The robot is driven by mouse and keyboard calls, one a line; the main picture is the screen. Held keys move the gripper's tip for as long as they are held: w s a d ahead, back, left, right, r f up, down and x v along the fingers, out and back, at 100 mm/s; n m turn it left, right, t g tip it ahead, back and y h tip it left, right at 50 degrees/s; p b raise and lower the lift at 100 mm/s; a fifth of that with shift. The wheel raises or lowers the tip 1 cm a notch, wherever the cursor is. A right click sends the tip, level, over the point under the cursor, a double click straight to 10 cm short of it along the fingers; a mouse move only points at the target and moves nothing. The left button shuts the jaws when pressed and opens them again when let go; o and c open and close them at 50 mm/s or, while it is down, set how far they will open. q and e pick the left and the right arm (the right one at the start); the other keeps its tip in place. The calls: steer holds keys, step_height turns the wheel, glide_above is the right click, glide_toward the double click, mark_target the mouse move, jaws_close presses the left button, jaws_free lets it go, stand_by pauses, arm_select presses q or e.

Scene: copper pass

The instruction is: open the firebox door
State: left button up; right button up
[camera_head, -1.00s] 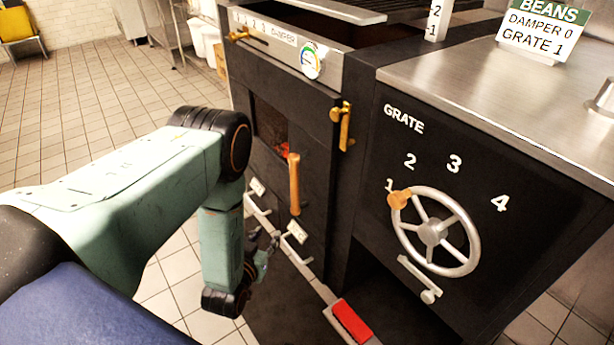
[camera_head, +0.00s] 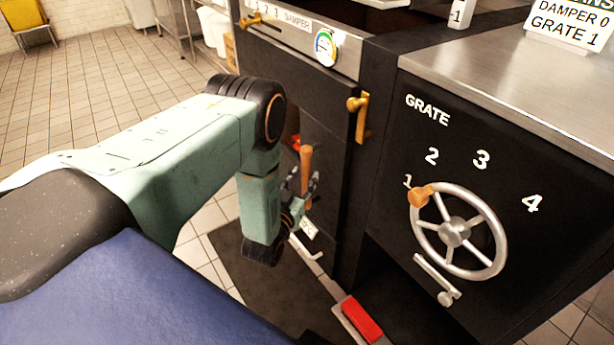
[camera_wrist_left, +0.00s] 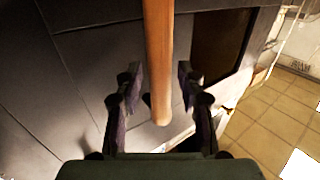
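The black firebox door (camera_head: 325,165) is in the head view, with a wooden handle (camera_head: 306,165) hanging upright on its front. A brass latch (camera_head: 360,115) sits to the right of the door, which looks shut. My left gripper (camera_head: 305,188) is at the lower part of the handle, partly hidden behind my arm. In the left wrist view the handle (camera_wrist_left: 159,60) comes down between the two open fingers of the gripper (camera_wrist_left: 160,95), with gaps visible on both sides. My right gripper is not in view.
A grate wheel (camera_head: 455,233) with an orange knob is on the black panel at right. A red pedal (camera_head: 361,319) is low in front. A brass damper lever (camera_head: 257,20) is above the door. Tiled floor (camera_head: 95,90) is open at left.

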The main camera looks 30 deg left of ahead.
arm_select(q)
steer(key=shift+w+a+b, duration=0.25)
steer(key=shift+w+b, duration=0.05)
steer(key=shift+w, duration=0.9)
jaws_close()
